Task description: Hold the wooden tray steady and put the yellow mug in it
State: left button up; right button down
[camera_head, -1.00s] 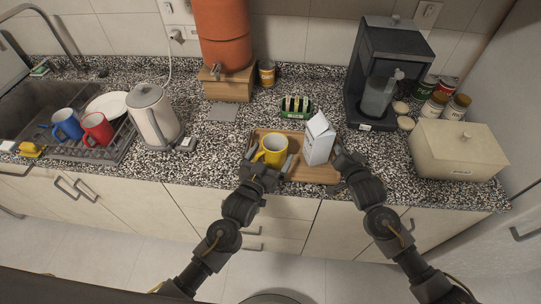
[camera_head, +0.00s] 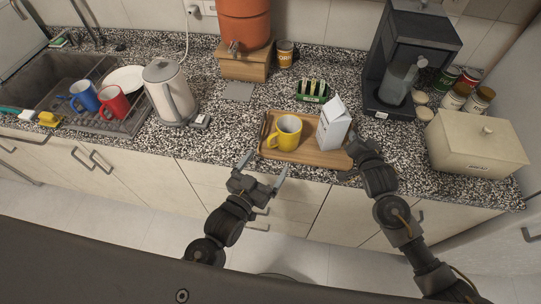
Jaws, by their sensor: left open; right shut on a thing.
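The wooden tray (camera_head: 318,157) lies on the speckled counter near its front edge. The yellow mug (camera_head: 287,131) stands upright inside the tray, in its left part. A white carton (camera_head: 334,125) stands in the tray to the right of the mug. My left gripper (camera_head: 263,166) is open and empty, in front of the tray's left end and apart from the mug. My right gripper (camera_head: 351,158) is shut on the tray's right end; its fingertips are partly hidden by the hand.
A blue mug (camera_head: 85,96) and a red mug (camera_head: 113,102) stand on the drying rack at left. A kettle (camera_head: 170,92) stands left of the tray. A green toast rack (camera_head: 312,90) is behind it. A coffee machine (camera_head: 408,55) and a beige bread box (camera_head: 476,146) stand at right.

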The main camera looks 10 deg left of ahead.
dwell(0.4)
jog(key=c, duration=1.5)
grip_release()
jog(key=shift+o, duration=0.2)
jog(key=shift+s, duration=0.1)
